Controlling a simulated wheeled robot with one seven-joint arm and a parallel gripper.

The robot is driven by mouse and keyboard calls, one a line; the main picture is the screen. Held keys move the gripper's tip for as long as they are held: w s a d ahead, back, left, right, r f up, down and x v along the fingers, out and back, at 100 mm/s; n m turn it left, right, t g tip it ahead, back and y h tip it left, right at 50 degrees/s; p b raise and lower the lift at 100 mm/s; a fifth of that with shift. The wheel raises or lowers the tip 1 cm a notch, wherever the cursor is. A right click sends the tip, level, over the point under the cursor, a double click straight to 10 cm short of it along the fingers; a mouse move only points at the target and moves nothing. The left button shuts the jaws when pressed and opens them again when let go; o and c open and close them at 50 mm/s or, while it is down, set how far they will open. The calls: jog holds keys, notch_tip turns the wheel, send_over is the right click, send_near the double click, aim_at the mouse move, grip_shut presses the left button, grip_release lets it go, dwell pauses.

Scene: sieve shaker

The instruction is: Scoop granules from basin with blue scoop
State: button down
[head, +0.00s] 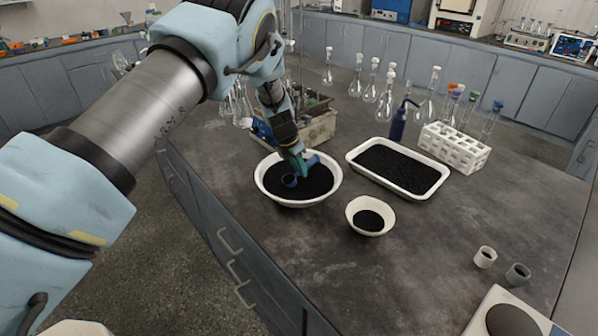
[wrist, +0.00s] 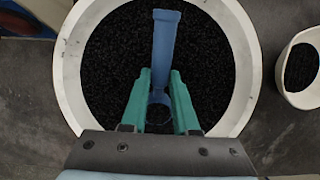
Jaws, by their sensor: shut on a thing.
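My gripper (head: 299,166) has teal fingers shut on the blue scoop (head: 290,181), over the white round basin (head: 322,196). The basin holds black granules (head: 312,188). In the wrist view, my gripper (wrist: 160,78) pinches the scoop (wrist: 165,42), whose narrow blue strip points up the picture. The fingers partly hide its ringed lower part. The black granules (wrist: 110,60) spread around it inside the basin's rim (wrist: 240,50). I cannot tell whether the scoop touches the granules or holds any.
A small white bowl (head: 354,208) with black granules stands right of the basin. A white tray (head: 432,190) of granules lies behind it. A tube rack (head: 455,147), blue bottle (head: 398,124), several flasks and two small cups stand around.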

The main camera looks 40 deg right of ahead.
jog(key=shift+d+r+h+b, duration=0.4)
jog(key=shift+r+h+b, duration=0.3)
jog(key=shift+b, duration=0.55)
jog(key=shift+s+d+r+p, duration=0.1)
jog(key=shift+r+p, duration=0.15)
jog(key=shift+p, duration=0.55)
jog(key=shift+d+r+y+p, duration=0.1)
jog(key=shift+r+y+p, duration=0.1)
jog(key=shift+y+p, duration=0.5)
jog(key=shift+d+f, duration=0.1)
jog(key=shift+d, duration=0.05)
jog(key=shift+s+d+y, duration=0.1)
jog(key=shift+d+y, duration=0.05)
jog(key=shift+y, duration=0.25)
jog(key=shift+d+r+y, duration=0.1)
jog(key=shift+r+y, duration=0.35)
jog(key=shift+y, duration=0.25)
jog(key=shift+d+r+y, duration=0.15)
jog(key=shift+r+y, duration=0.1)
jog(key=shift+y, duration=0.25)
